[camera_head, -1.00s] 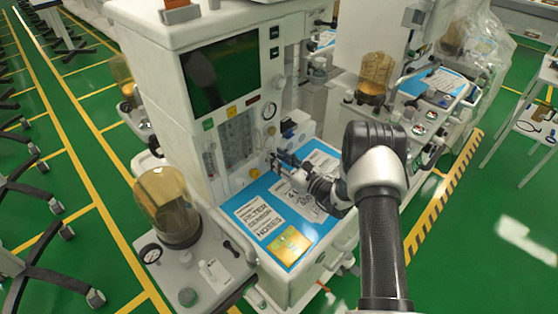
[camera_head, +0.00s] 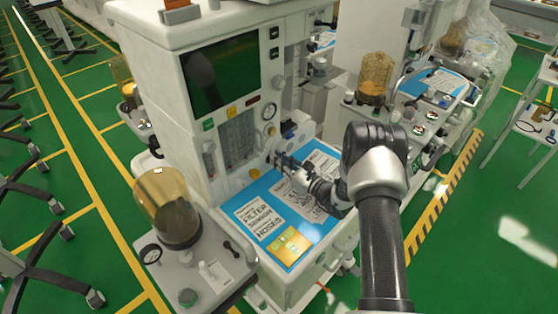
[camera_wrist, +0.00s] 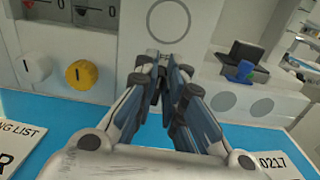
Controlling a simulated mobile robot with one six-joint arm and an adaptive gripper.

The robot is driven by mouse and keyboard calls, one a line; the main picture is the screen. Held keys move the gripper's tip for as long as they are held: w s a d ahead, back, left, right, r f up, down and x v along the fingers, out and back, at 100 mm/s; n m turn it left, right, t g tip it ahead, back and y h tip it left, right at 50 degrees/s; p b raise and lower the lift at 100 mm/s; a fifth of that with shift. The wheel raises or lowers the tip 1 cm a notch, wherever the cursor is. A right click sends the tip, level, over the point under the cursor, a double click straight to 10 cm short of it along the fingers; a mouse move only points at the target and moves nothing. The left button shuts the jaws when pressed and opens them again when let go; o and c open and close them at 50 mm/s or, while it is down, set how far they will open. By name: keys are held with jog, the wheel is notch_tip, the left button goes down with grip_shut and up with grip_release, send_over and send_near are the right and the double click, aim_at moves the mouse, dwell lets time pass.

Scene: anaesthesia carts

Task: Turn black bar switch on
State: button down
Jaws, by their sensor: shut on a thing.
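My gripper (camera_wrist: 160,68) is in the middle of the wrist view, its fingers closed together against the lower front panel (camera_wrist: 120,75) of the white anaesthesia cart. It grips a small dark piece there, which I take to be the black bar switch; the fingertips hide nearly all of it, so its angle cannot be told. In the head view my gripper (camera_head: 278,157) is at the same panel, just above the blue work surface (camera_head: 262,190).
A yellow knob (camera_wrist: 82,74) and a white knob (camera_wrist: 37,68) are left of my gripper. A black block (camera_wrist: 248,52) with a blue part stands to the right. An amber-domed canister (camera_head: 168,205) stands at the cart's left. Labelled sheets (camera_head: 262,222) lie flat on the blue surface.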

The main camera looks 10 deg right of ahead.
jog(key=m, duration=0.4)
jog(key=shift+w+d+f+m, duration=0.1)
jog(key=shift+w+d+m, duration=0.1)
jog(key=shift+d+m, duration=0.1)
jog(key=m, duration=0.4)
jog(key=shift+w+d+f, duration=0.15)
jog(key=shift+d+f, duration=0.1)
jog(key=m, duration=0.4)
jog(key=shift+w+d+f+m, duration=0.1)
jog(key=shift+d+f+m, duration=0.05)
jog(key=shift+f+m, duration=0.4)
jog(key=shift+m, duration=0.85)
jog(key=shift+f+m, duration=0.1)
jog(key=shift+m, duration=0.9)
jog(key=c, duration=1.7)
grip_release()
jog(key=shift+d, duration=0.1)
